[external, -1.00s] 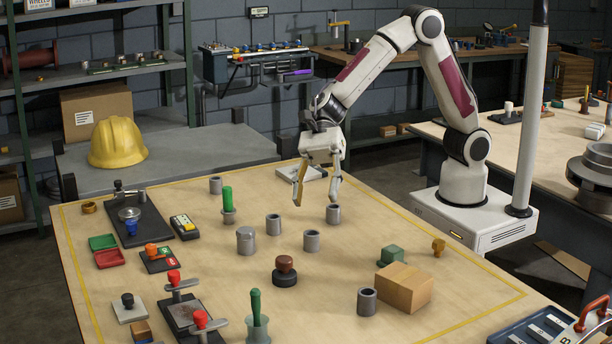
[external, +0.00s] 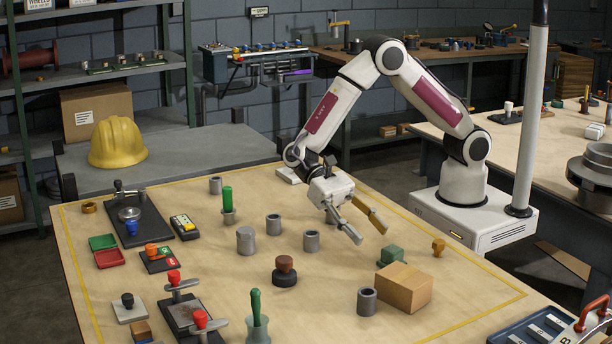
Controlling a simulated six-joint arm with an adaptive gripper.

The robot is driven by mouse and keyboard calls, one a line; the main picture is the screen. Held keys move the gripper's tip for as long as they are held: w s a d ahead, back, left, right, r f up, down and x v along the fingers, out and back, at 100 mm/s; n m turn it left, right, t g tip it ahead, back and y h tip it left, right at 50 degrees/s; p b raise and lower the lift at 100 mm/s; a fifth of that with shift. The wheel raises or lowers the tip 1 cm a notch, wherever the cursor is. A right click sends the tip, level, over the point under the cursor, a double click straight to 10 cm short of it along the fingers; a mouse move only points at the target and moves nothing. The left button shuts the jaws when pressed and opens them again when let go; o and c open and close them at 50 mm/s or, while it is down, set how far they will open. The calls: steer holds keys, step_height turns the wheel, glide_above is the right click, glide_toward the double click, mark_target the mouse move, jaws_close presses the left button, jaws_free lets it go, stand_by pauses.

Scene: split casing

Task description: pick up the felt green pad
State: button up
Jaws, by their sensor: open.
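A green block-shaped piece (external: 391,255), which looks like the felt green pad, sits on the tabletop right of the middle, just behind a cardboard box. The box hides part of its lower front. My gripper (external: 371,236) is open and empty, above the table. Its fingers point down and to the right, and the fingertips show just up and left of the green piece, apart from it.
The cardboard box (external: 405,287) stands close in front of the green piece. A brass knob-like part (external: 438,247) is to its right. Grey cylinders (external: 311,241) and a brown-topped stamp (external: 285,270) stand to the left.

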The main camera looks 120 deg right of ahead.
mark_target(388, 251)
steer(key=shift+x, duration=1.3)
steer(key=shift+x, duration=2.6)
steer(key=shift+s+r, duration=0.15)
steer(key=c, duration=1.2)
